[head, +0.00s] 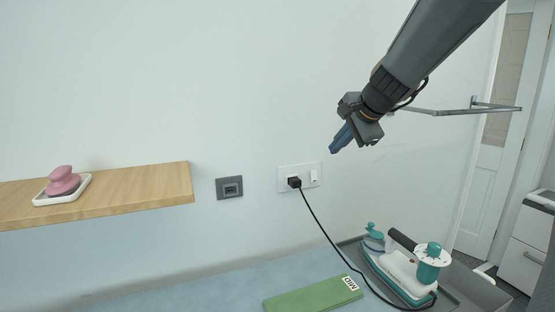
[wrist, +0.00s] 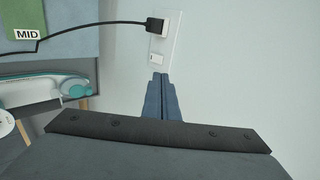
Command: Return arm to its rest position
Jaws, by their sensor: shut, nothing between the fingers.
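My gripper (head: 340,139) hangs in the air in front of the pale wall, above and right of the white outlet plate (head: 283,185) in the head view. Its blue fingers are together with nothing between them. The fingers also show in the wrist view (wrist: 161,84), pointing toward the outlet plate (wrist: 166,58). My dark arm comes down from the top right in the head view.
A black plug (head: 294,182) sits in the outlet; its cord runs to a teal-and-white iron-like device (head: 393,267). A green block (head: 312,296) marked MID lies on the blue surface. A wooden shelf (head: 130,190) is left, a metal wall rail (head: 450,111) right.

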